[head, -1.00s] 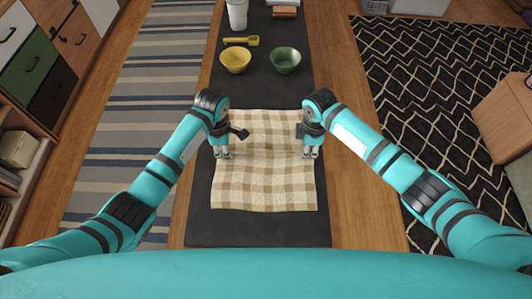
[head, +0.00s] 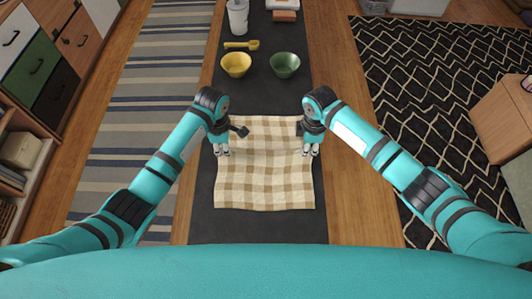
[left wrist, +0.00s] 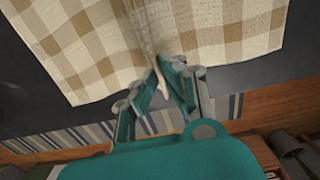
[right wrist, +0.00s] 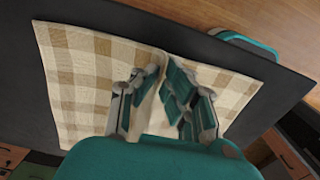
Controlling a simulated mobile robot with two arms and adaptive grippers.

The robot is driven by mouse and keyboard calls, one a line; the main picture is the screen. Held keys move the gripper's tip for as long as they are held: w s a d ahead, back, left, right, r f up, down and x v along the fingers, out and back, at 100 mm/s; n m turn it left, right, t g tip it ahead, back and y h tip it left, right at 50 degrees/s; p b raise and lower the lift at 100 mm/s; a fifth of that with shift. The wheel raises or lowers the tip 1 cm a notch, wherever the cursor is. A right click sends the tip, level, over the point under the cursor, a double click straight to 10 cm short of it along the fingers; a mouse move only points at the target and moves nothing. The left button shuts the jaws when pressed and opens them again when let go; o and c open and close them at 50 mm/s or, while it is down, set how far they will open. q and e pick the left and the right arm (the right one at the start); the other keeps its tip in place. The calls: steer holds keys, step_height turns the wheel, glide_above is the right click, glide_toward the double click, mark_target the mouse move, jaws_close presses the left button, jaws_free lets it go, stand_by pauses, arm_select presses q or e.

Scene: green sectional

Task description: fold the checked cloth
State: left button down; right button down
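The checked cloth (head: 265,185), beige and cream, lies mostly flat on the dark table top. My left gripper (head: 222,152) is at its left edge and my right gripper (head: 308,152) at its right edge, both around mid-length. In the left wrist view, the cloth (left wrist: 100,45) rises in a gathered ridge to my left gripper (left wrist: 165,65), and a pale strip shows between the fingers. In the right wrist view, a strip of the cloth (right wrist: 80,75) runs up between the fingers of my right gripper (right wrist: 165,75). Both grippers appear shut on the edges.
A yellow bowl (head: 236,65), a green bowl (head: 285,65) and a yellow scoop (head: 242,45) stand beyond the cloth. A white cup (head: 238,18) is farther back. The dark table (head: 258,230) has bare room in front of the cloth.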

arm_select(q)
steer(key=shift+r, duration=0.3)
arm_select(e)
steer(key=shift+r, duration=0.3)
